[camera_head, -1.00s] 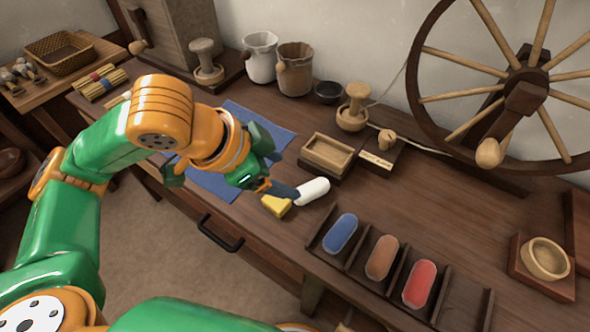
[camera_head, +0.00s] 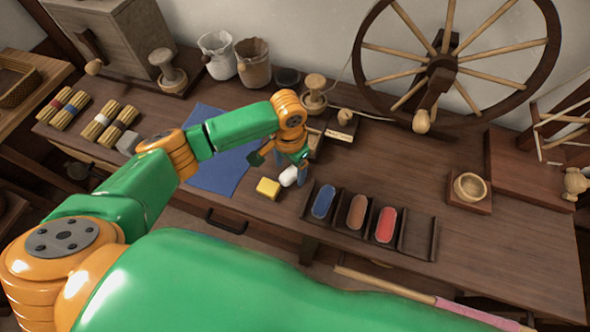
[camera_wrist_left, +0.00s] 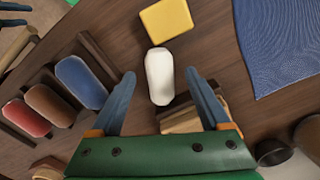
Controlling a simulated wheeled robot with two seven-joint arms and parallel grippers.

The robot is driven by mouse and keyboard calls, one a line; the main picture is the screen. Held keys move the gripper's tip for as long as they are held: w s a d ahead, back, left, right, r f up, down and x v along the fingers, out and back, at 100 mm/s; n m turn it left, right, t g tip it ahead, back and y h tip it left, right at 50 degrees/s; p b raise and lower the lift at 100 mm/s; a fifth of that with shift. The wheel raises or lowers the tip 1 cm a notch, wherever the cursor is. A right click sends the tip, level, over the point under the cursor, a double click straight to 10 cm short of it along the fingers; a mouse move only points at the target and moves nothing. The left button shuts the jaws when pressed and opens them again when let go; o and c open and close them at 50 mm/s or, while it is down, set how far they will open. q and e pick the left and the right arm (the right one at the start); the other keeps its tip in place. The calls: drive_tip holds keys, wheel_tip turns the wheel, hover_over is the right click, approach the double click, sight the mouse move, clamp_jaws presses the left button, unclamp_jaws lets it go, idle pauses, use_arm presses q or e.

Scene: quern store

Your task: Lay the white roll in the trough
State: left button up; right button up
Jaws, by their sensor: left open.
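The white roll (camera_head: 288,177) lies on the bench beside a yellow block (camera_head: 268,187). My left gripper (camera_head: 290,169) is open, pointing down over the roll and partly hiding it. In the left wrist view the roll (camera_wrist_left: 159,77) shows between the two blue-grey fingertips, with a gap on each side; its height below them is hard to judge. A dark wooden rack (camera_head: 418,238) has blue (camera_head: 323,201), brown (camera_head: 357,212) and red (camera_head: 386,225) rolls in its slots, and its right-hand slot is empty. A small wooden box, mostly hidden behind my gripper, shows in the wrist view (camera_wrist_left: 180,121). My right gripper is out of view.
A blue cloth (camera_head: 217,165) lies left of the roll. Pots (camera_head: 252,62) and a spinning wheel (camera_head: 440,73) stand at the back. A round wooden bowl (camera_head: 469,187) is at the right. The bench right of the rack has free room.

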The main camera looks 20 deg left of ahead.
use_arm(q)
drive_tip(key=shift+f, duration=0.7)
drive_tip(key=shift+r, duration=0.1)
clamp_jaws()
wheel_tip(320, 180, up, 3)
drive_tip(key=shift+r+p, duration=0.1)
drive_tip(key=shift+p, duration=0.35)
drive_tip(key=s+d+r+p, duration=0.4)
drive_tip(key=s+d+r, duration=0.2)
drive_tip(key=s+r, duration=0.55)
drive_tip(key=w+a+r+n+p, duration=0.1)
drive_tip(key=w+a+r+n, duration=0.3)
drive_tip(key=a+r, duration=0.5)
drive_tip(key=shift+w+a+r+n, duration=0.25)
drive_tip(key=shift+a+r+n, duration=0.1)
drive_tip(key=shift+r+n, duration=0.4)
